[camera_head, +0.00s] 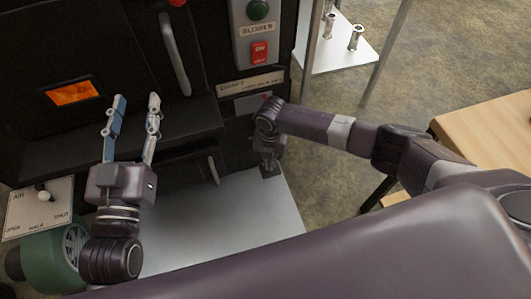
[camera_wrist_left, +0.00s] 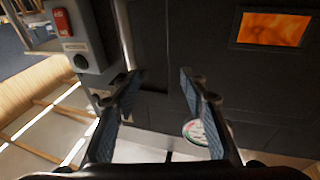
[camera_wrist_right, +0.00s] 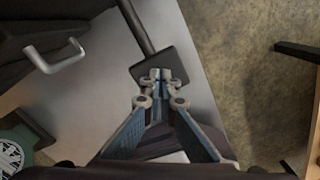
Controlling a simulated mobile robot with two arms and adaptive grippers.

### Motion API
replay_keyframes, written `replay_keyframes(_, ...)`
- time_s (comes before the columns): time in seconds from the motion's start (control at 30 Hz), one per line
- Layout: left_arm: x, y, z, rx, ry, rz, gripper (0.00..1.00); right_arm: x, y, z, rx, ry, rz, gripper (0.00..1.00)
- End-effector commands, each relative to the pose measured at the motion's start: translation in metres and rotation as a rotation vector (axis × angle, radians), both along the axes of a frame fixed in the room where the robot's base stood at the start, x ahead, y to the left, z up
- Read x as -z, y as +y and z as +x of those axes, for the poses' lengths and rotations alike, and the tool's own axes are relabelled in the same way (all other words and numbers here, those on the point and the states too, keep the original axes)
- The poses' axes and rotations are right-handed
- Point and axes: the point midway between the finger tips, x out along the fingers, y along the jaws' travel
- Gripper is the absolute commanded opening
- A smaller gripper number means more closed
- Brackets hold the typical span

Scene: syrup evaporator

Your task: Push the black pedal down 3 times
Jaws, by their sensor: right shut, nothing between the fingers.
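The black pedal (camera_wrist_right: 174,63) is a dark square plate on the end of a dark rod, above the pale metal floor plate. In the head view the pedal (camera_head: 270,171) shows small at the foot of the machine's right side, below my right gripper. My right gripper (camera_wrist_right: 160,76) is shut and empty, pointing down, with its tips over the near part of the pedal; I cannot tell whether they touch it. My left gripper (camera_head: 136,102) is open and empty, raised in front of the machine; its spread fingers also show in the left wrist view (camera_wrist_left: 161,76).
The black evaporator (camera_head: 190,60) has a glowing window (camera_head: 74,92), door handles and a control box (camera_head: 258,30) with green and red buttons. A lever panel (camera_head: 40,207) and a green blower (camera_head: 50,262) stand at left. A wooden table (camera_head: 490,130) is at right.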

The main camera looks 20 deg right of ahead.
Motion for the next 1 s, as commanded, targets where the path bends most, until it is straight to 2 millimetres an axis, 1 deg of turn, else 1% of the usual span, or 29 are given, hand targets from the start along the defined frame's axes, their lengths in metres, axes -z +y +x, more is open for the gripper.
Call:
replay_keyframes(0.47,0.046,0.006,0.000,-0.013,0.209,0.055,0.40,-0.009,0.000,-0.002,0.000,0.000,0.000,0.00)
replay_keyframes(1.0,0.099,0.017,-0.014,-0.028,0.447,0.113,0.40,-0.018,0.000,-0.003,0.000,0.000,0.000,0.00)
